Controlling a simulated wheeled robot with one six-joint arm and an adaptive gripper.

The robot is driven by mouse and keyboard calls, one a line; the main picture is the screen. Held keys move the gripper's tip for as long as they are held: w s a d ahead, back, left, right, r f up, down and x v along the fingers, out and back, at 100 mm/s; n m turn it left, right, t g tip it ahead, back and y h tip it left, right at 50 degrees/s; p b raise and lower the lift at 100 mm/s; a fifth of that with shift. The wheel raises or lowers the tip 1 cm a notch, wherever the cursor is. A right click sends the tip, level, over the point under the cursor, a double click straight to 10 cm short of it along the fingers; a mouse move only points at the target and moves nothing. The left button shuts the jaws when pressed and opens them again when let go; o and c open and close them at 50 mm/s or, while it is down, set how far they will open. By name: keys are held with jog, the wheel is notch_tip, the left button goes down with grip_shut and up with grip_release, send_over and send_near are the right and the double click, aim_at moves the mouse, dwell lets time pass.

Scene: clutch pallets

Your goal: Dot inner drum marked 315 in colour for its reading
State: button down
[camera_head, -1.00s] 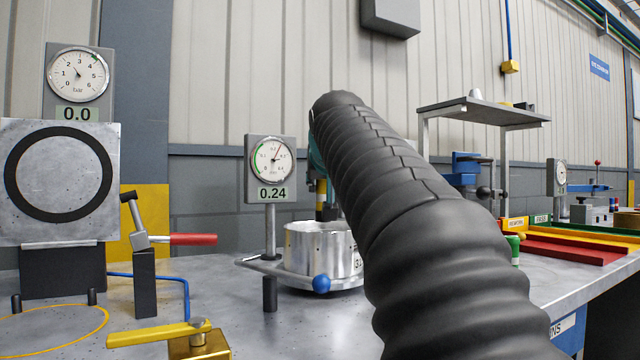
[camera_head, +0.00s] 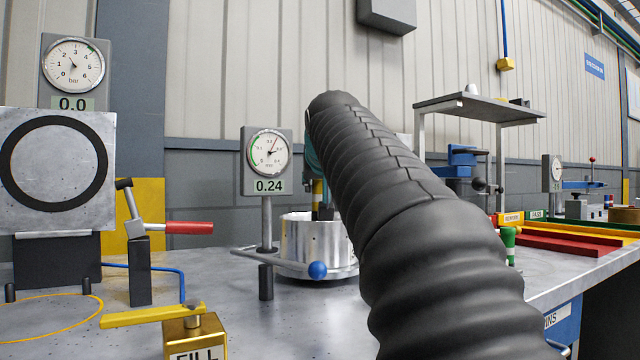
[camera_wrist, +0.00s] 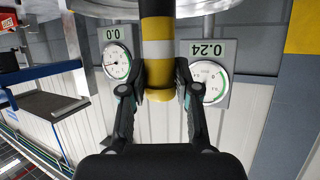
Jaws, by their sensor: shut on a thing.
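A silver metal drum (camera_head: 305,242) sits upright on the bench fixture under a dial gauge (camera_head: 266,155) that reads 0.24. Its right side is hidden by my arm, and I cannot read a number on it. My gripper (camera_wrist: 160,80) is shut on a yellow, black and white banded cylindrical marker (camera_wrist: 158,45). The marker shows in the head view (camera_head: 318,190) just above the drum, partly behind my arm. At the top of the upside-down wrist view, the drum's metal rim (camera_wrist: 105,8) shows behind the marker. Contact between marker and drum is hidden.
A blue ball handle (camera_head: 317,270) sticks out before the drum. A red-handled lever (camera_head: 188,228) and a pressure gauge (camera_head: 73,65) reading 0.0 stand left. Right are a green-and-white cylinder (camera_head: 510,246), a red tray (camera_head: 560,244) and a raised shelf (camera_head: 480,107).

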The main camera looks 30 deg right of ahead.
jog(key=shift+f+b, duration=0.35)
jog(key=shift+f, duration=0.15)
dwell(0.8)
jog(key=shift+r, duration=0.1)
jog(key=shift+r+p, duration=3.45)
jog(key=shift+r, duration=0.05)
